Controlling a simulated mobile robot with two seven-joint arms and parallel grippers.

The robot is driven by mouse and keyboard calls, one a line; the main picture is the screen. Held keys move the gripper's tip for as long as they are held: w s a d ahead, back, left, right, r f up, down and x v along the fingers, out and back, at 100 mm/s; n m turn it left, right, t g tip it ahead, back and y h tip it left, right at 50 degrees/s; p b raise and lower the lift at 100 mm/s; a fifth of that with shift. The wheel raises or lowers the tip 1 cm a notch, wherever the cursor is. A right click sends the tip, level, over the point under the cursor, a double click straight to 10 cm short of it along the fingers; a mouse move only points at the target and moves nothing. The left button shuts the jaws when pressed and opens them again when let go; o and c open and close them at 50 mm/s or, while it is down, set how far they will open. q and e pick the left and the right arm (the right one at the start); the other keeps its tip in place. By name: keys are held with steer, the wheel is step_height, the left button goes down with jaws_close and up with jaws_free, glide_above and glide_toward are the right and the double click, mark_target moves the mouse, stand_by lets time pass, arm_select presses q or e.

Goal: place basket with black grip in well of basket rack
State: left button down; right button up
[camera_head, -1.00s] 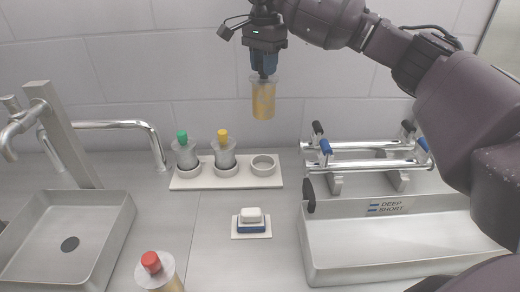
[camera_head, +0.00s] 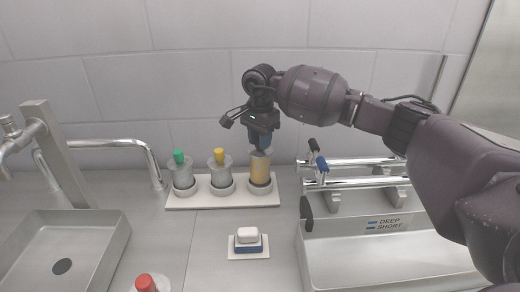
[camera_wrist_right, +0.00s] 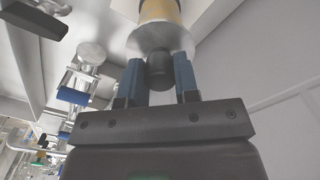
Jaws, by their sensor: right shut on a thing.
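The basket with the black grip (camera_head: 260,168) has an amber body and stands upright at the right-hand well of the white basket rack (camera_head: 205,202). Its lower end appears to be inside the well's ring; the exact depth is hard to tell. My right gripper (camera_head: 261,146) is above it, shut on its grip. In the right wrist view the black grip (camera_wrist_right: 159,68) sits between the blue fingers, with the basket's pale lid (camera_wrist_right: 160,40) beyond. The other two wells hold a green-grip basket (camera_head: 181,171) and a yellow-grip basket (camera_head: 221,168). My left gripper is out of view.
A red-topped basket (camera_head: 148,284) stands at the front edge of view. A white and blue block (camera_head: 248,239) lies on a small plate. A sink (camera_head: 66,245) is left; a steel trough (camera_head: 390,258) and railed holder (camera_head: 350,180) are right. The wall is close behind the rack.

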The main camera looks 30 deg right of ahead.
steer(key=shift+f, duration=1.65)
steer(key=shift+f, duration=0.1)
steer(key=o, duration=1)
steer(key=shift+r, duration=0.25)
step_height(320, 180, up, 12)
steer(key=shift+f, duration=0.15)
